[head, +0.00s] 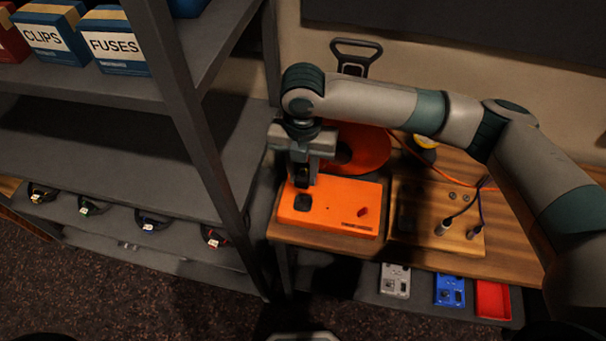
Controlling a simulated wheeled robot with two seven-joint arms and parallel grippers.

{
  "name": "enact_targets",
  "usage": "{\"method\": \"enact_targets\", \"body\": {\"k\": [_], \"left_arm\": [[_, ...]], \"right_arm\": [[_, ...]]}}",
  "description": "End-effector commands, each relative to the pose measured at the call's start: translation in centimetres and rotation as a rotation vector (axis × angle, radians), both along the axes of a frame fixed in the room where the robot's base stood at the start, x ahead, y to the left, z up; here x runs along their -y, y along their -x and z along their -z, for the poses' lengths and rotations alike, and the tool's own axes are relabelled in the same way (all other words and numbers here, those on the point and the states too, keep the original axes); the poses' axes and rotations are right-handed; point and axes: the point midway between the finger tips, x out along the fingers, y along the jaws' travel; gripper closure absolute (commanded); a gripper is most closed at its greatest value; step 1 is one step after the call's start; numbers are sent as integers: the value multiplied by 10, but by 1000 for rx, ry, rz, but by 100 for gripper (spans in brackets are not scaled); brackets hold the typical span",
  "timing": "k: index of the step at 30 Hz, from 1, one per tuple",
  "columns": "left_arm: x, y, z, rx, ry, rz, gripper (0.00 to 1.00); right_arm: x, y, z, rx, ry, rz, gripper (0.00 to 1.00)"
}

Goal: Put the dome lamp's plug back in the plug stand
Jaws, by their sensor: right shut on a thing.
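My right gripper (302,184) points down over the left part of an orange box (345,222). It is shut on a small dark thing that looks like a plug, mostly hidden between the fingers. I cannot tell whether this thing is seated in the box or just above it. A wooden block (462,240), which looks like the plug stand, lies right of the box. Two plugs with dark cords stand at its right side, and a dark shape shows at its left. I cannot make out the dome lamp for certain. My left gripper is not in view.
A grey shelf rack (215,170) stands close left of the table (500,262). An orange reel (372,150) with a black handle is behind the box. An orange cable (440,172) runs right. A red tray (492,299) and small devices sit below.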

Motion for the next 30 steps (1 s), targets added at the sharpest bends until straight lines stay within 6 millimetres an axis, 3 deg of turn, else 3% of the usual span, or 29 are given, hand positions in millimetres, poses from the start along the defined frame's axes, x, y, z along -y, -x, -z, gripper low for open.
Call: {"method": "enact_targets", "body": {"k": [8, 10, 30], "left_arm": [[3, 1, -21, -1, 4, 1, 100], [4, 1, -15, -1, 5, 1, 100], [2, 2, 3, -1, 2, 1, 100]], "right_arm": [[0, 0, -49, 1, -1, 0, 100], [14, 3, -43, 0, 2, 2, 100], [121, 29, -50, 1, 2, 2, 100]]}}
